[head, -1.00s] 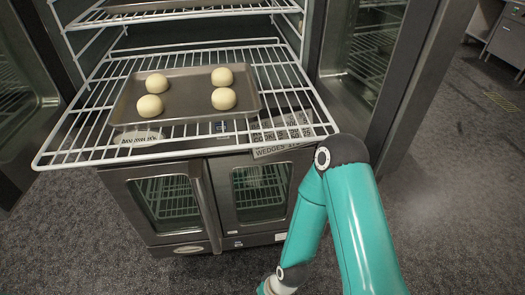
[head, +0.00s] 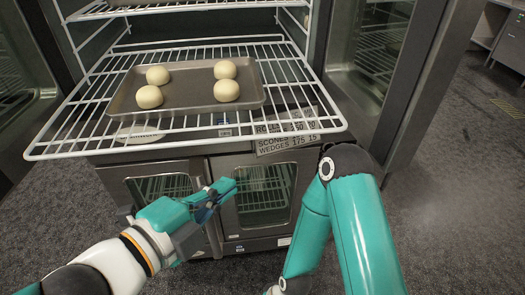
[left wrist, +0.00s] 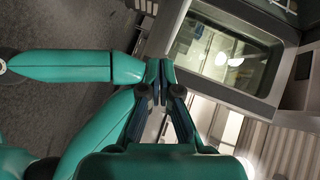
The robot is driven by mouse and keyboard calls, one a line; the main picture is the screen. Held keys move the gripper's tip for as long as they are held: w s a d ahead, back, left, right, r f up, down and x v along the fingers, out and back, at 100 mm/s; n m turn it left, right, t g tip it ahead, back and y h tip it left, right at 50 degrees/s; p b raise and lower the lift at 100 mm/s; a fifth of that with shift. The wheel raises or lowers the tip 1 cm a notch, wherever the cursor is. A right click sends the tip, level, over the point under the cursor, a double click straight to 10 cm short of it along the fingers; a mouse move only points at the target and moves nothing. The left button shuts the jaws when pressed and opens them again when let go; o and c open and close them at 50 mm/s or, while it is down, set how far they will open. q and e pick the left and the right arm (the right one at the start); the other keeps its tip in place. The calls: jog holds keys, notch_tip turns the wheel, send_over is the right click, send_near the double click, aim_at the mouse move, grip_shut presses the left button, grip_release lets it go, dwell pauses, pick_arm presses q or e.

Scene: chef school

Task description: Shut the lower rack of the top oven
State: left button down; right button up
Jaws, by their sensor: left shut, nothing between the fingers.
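The lower rack (head: 195,141) of the top oven is a white wire rack, pulled out toward me. A grey baking tray (head: 190,98) with several pale dough balls lies on it. Another wire rack (head: 185,6) shows above it at the top edge. My left gripper (head: 228,188) is shut and empty, below the rack's front edge and before the lower oven's doors. It also shows in the left wrist view (left wrist: 160,68). My right arm comes in from the right with a bent elbow; its gripper is out of the head view.
The lower oven (head: 265,195) has two glass doors, both shut. The top oven's door (head: 385,70) stands open on the right. A label sheet (head: 287,143) is on the front under the rack. Dark carpet is clear at the right.

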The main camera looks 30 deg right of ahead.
pick_arm(q)
notch_tip(320, 180, up, 2)
jog(key=s+m, duration=0.2)
jog(key=h, duration=0.1)
send_near(276, 137)
jog(key=s+d, duration=0.1)
jog(key=d, duration=0.3)
jog(key=w+p, duration=0.1)
jog(key=w+d+p, duration=0.1)
jog(key=w, duration=0.1)
jog(key=shift+d+f, duration=0.15)
jog(key=shift+w+d+f, duration=0.15)
jog(key=shift+w+f, duration=0.05)
jog(key=shift+w, duration=0.25)
